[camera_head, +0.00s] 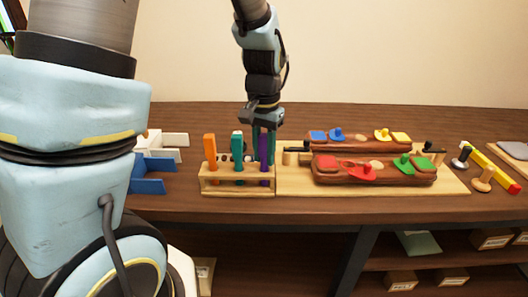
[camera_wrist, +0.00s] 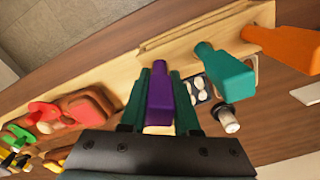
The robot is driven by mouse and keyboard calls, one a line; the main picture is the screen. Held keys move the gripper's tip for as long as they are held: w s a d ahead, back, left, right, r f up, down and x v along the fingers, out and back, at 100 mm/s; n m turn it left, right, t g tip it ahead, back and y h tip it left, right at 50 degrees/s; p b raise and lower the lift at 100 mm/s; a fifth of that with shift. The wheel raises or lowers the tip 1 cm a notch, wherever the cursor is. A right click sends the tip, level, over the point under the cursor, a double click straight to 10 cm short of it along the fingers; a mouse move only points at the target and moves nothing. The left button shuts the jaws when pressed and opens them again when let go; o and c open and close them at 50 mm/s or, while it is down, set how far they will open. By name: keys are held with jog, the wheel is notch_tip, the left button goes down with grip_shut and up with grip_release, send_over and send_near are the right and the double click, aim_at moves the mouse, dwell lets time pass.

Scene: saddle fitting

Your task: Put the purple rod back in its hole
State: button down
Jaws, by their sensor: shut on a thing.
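The purple rod (camera_head: 263,148) is upright at the right end of the small wooden rack (camera_head: 236,192). Its lower part shows in line with the rack's front; I cannot tell how deep it sits in its hole. My gripper (camera_head: 264,157) points down over this end, its teal fingers on both sides of the rod. In the wrist view my gripper (camera_wrist: 160,72) is shut on the purple rod (camera_wrist: 160,98). The hole itself is hidden. A teal rod (camera_head: 238,147) and an orange rod (camera_head: 210,149) stand in the rack to the left.
Close right of the rack is a wooden board (camera_head: 375,190) with dark red-brown blocks (camera_head: 325,178) carrying coloured pieces. Blue and white angled pieces (camera_head: 148,187) lie to the left. A yellow bar (camera_head: 490,167) lies far right. The table's front strip is clear.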

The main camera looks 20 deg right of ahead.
jog(key=c, duration=0.6)
grip_release()
jog(key=shift+o, duration=0.2)
